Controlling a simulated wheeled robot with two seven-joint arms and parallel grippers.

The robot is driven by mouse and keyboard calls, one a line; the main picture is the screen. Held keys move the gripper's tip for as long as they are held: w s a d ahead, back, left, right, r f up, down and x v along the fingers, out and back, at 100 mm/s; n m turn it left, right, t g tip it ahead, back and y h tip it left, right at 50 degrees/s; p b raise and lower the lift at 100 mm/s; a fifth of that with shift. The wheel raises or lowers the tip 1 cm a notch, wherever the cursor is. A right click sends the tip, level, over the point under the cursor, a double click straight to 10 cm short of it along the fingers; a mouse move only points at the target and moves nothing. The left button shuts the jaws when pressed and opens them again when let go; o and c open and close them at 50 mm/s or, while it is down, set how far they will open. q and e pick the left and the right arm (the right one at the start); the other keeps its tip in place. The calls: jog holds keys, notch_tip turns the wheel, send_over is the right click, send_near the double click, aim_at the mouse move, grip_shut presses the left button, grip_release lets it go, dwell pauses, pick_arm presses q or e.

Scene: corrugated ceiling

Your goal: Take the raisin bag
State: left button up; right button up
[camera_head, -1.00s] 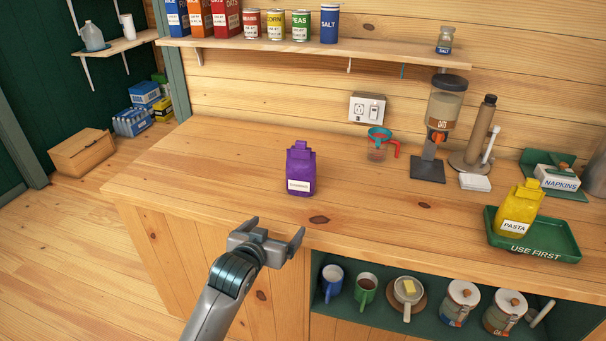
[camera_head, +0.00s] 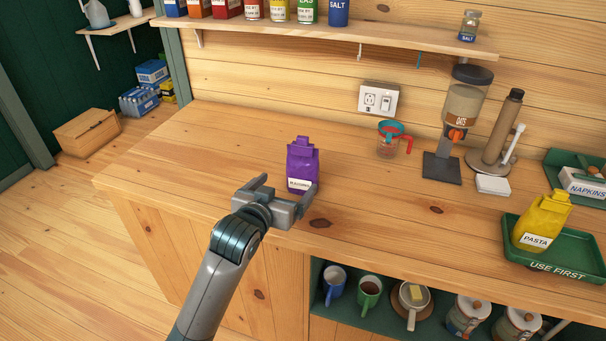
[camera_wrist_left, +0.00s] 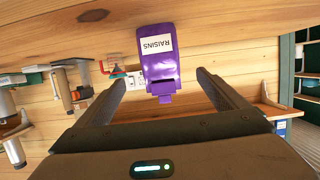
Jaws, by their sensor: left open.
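The purple raisin bag (camera_head: 302,163) stands upright on the wooden counter, with a white label on its front. In the left wrist view the raisin bag (camera_wrist_left: 160,72) appears upside down, and its label reads RAISINS. My left gripper (camera_head: 287,186) is open and just in front of the bag, near the counter's front edge. In the wrist view its two fingers (camera_wrist_left: 163,92) are spread wide, with the bag seen between and beyond them. Nothing is held. My right gripper is in neither view.
A green tray (camera_head: 556,268) marked USE FIRST holds a yellow pasta bag (camera_head: 541,221) at right. An oats dispenser (camera_head: 461,120) and a measuring cup (camera_head: 390,138) stand farther back. A shelf (camera_head: 330,33) runs above. The counter left of the bag is clear.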

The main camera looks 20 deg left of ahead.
aim_at(300, 170)
pick_arm(q)
jog(key=p+x, duration=0.2)
jog(key=x, duration=0.9)
jog(key=shift+w+f+p, duration=0.15)
jog(key=shift+w+p, duration=0.2)
jog(key=shift+w+f, duration=0.2)
jog(key=shift+w, duration=0.1)
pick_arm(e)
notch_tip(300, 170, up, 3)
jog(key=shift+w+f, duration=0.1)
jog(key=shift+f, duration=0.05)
pick_arm(q)
jog(key=shift+w, duration=0.1)
jog(key=shift+w+f+p, duration=0.15)
jog(key=shift+w+p, duration=0.3)
jog(key=shift+w, duration=0.1)
jog(key=p+x, duration=0.1)
jog(key=x, duration=0.1)
jog(key=shift+w+f, duration=0.55)
jog(key=shift+w, duration=0.25)
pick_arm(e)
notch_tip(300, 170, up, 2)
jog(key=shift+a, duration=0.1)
